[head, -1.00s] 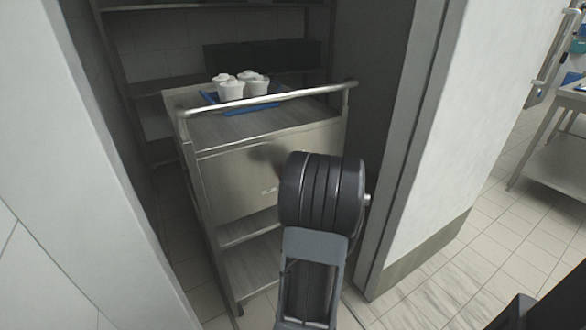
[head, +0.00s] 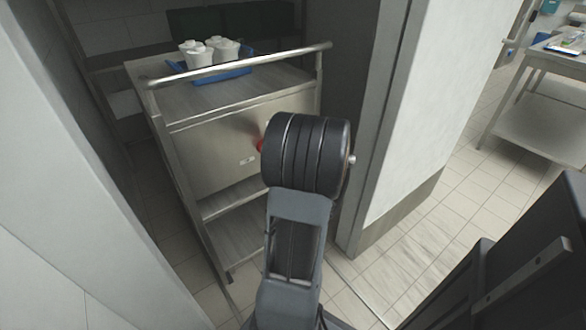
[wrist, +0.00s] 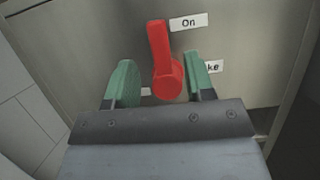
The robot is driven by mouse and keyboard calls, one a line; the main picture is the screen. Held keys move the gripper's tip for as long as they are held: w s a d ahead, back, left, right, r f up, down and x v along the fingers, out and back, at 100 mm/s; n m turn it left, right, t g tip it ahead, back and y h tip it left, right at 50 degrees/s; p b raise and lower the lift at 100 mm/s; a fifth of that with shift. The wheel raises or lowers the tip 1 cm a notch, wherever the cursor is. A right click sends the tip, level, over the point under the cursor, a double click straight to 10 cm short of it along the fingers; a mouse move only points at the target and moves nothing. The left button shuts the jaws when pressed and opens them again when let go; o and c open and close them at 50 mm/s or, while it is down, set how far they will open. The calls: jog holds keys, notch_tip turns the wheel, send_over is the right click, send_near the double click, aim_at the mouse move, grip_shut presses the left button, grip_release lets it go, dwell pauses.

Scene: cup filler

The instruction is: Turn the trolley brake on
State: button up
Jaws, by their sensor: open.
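The trolley (head: 200,150) stands in a recess, with its metal push rail at the top. Its red brake lever (wrist: 164,62) sits on the front panel in the wrist view, its handle pointing up beside a white "On" label (wrist: 188,22). A second label (wrist: 213,67), partly hidden and ending in "ke", is lower right. My gripper (wrist: 160,82) is open, with one green finger on each side of the lever's round base and visible gaps to it. In the head view only a bit of the red lever (head: 260,146) shows; my arm hides the rest and my fingers.
White cups (head: 208,52) stand on a blue tray (head: 240,72) on the trolley top. Pale walls close in on both sides of the recess. Tiled floor is open at right, where a metal table (head: 545,100) stands.

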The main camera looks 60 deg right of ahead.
jog(key=p+v, duration=0.5)
jog(key=v, duration=0.3)
jog(key=shift+a, duration=0.1)
dwell(0.7)
